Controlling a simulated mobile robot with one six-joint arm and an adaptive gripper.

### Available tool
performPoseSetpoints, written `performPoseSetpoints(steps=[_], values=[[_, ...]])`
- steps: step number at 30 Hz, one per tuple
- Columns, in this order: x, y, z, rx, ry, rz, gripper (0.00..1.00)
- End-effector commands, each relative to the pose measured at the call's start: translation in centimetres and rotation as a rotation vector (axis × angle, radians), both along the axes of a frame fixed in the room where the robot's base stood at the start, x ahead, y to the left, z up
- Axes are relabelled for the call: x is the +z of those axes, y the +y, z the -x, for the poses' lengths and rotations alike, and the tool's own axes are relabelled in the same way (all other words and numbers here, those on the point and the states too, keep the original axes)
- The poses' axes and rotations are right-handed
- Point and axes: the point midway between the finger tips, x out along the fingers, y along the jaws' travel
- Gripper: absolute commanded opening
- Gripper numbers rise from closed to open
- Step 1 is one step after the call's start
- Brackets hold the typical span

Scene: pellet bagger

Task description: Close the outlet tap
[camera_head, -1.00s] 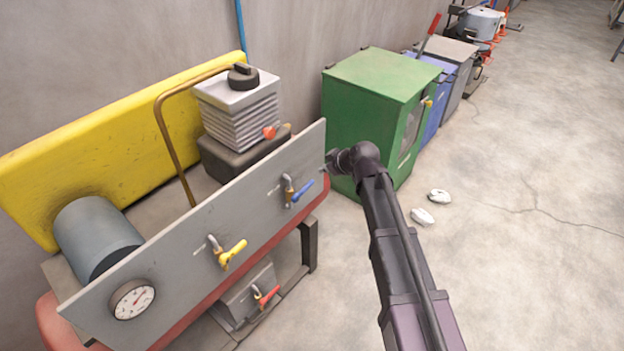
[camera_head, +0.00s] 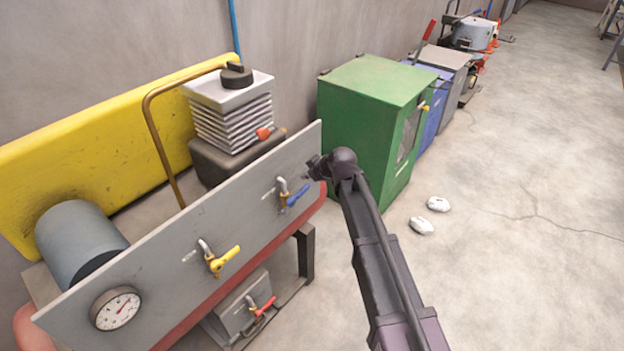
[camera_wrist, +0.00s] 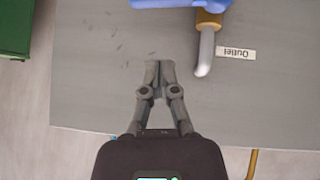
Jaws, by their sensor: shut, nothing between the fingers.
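The outlet tap has a blue lever handle (camera_head: 297,195) on the right part of the grey panel. In the wrist view its blue handle (camera_wrist: 180,4) is cut by the top edge, with a brass collar (camera_wrist: 209,19) and grey spout (camera_wrist: 206,52) below. An upside-down "Outlet" label (camera_wrist: 236,53) sits beside the spout. My gripper (camera_wrist: 159,66) is shut and empty in front of the panel, apart in the picture from the spout and handle. In the head view my gripper (camera_head: 313,169) is small and dark at the panel's right edge, right of the blue handle.
The grey panel (camera_head: 165,262) also carries a yellow-handled tap (camera_head: 222,261) and a gauge (camera_head: 117,309). A red-handled tap (camera_head: 262,308) is lower down. A green cabinet (camera_head: 362,125) stands behind my arm. Two white objects (camera_head: 422,225) lie on the otherwise open floor at right.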

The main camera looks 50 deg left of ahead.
Motion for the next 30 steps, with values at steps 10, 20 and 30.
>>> performPoseSetpoints(steps=[10,20,30], values=[[-3.1,1.3,-0.2,-0.001,0.001,0.0,0.0],[-4.9,1.3,-0.5,0.0,0.0,-0.001,0.0],[-5.2,1.3,-0.5,0.0,0.0,-0.001,0.0]])
